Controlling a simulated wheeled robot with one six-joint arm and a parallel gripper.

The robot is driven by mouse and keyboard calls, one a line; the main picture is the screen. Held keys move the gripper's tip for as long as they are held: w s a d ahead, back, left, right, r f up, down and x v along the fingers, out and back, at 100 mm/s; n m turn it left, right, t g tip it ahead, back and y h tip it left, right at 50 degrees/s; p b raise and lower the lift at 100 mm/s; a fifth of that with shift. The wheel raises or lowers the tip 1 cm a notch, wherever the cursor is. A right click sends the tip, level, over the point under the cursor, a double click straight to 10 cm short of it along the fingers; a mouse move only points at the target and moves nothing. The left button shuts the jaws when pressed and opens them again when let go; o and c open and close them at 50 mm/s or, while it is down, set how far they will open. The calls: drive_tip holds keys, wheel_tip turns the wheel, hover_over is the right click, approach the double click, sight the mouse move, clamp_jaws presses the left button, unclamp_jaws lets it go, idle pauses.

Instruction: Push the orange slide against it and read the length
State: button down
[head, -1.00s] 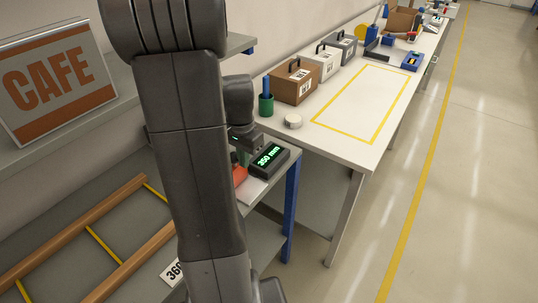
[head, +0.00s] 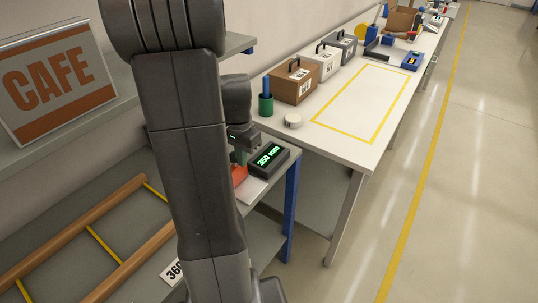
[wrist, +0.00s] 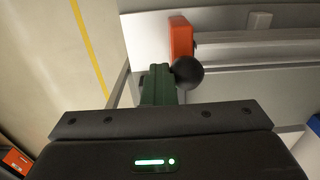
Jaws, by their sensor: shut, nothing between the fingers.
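The orange slide (head: 240,174) shows partly behind my arm in the head view, beside a black readout (head: 269,158) with green digits. The digits are small and seem to read 350 mm. In the wrist view the orange slide (wrist: 181,38) stands at the end of a pale rail (wrist: 255,52). A black ball knob (wrist: 188,73) is just below it. My gripper (wrist: 158,88) has its green fingers shut and empty, right beside the knob; I cannot tell whether they touch. In the head view my gripper (head: 238,157) is mostly hidden by my arm.
Wooden rails (head: 90,225) with yellow lines lie on the grey bench at left, near a partly hidden label (head: 172,271) starting 36. A white table (head: 345,149) with cases stands beyond. A CAFE sign (head: 55,80) is on the shelf. The floor at right is clear.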

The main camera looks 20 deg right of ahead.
drive_tip(key=shift+s+d, duration=0.1)
drive_tip(key=shift+s+d+r, duration=0.1)
drive_tip(key=shift+s+d, duration=0.15)
drive_tip(key=shift+s, duration=0.1)
wheel_tip(320, 180, up, 7)
drive_tip(key=p, duration=0.5)
drive_tip(key=shift+p, duration=0.3)
drive_tip(key=shift+f, duration=0.2)
wheel_tip(320, 180, down, 7)
drive_tip(key=b, duration=0.5)
drive_tip(key=shift+w+a+b, duration=0.3)
drive_tip(key=shift+w, duration=0.1)
drive_tip(key=shift+r, duration=0.15)
